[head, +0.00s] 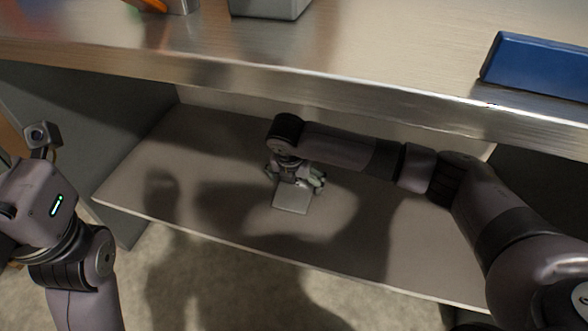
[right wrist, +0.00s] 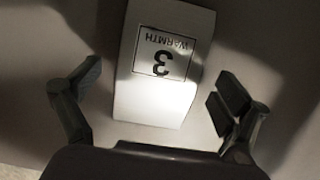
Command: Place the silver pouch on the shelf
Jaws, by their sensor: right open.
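The silver pouch (head: 291,197) lies flat on the lower shelf (head: 370,240) under the metal counter. In the right wrist view the pouch (right wrist: 160,95) shows a label reading "WARMTH 3", upside down. My right gripper (head: 296,182) is just above the pouch. Its fingers (right wrist: 160,93) are spread on both sides of the pouch, with a gap on each side, and hold nothing. The gripper hides the pouch's far end in the head view. My left arm is at the left edge of the head view, and its fingers do not show.
The counter's metal edge (head: 300,85) runs above the shelf, close over my right arm. On the counter are a blue box (head: 540,66), a grey container (head: 270,8) and part of an orange-handled item (head: 152,5). The shelf is clear around the pouch.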

